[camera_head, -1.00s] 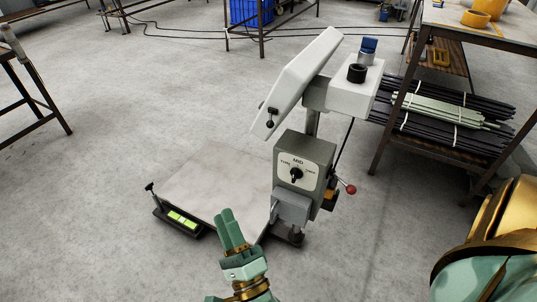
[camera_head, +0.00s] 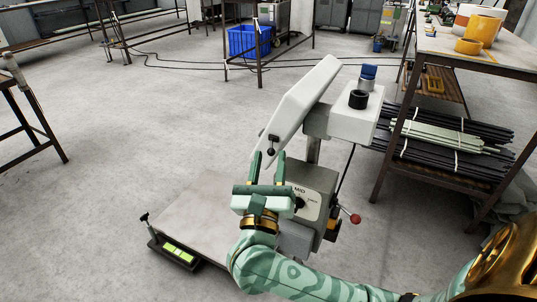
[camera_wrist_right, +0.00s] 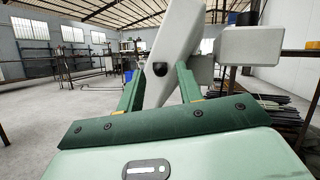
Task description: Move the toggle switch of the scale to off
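The scale has a light platform (camera_head: 190,222), a grey box (camera_head: 318,184) with a dial marked MID, and a tilted white head (camera_head: 304,98). A small black toggle switch (camera_head: 271,146) sits on the lower end of the head; a dark part there, likely the toggle, shows between my fingers in the right wrist view (camera_wrist_right: 160,68). My right gripper (camera_head: 269,160) is open, its fingers pointing up just below the toggle on either side of it. I cannot tell whether they touch it. The gripper partly hides the box and dial. My left gripper is not in view.
A red-knobbed lever (camera_head: 354,218) sticks out right of the box. A black ring-shaped part (camera_head: 358,99) sits on the head's rear block. A rack of dark rods (camera_head: 450,150) stands at right under a table (camera_head: 450,42). Floor left of the scale is clear.

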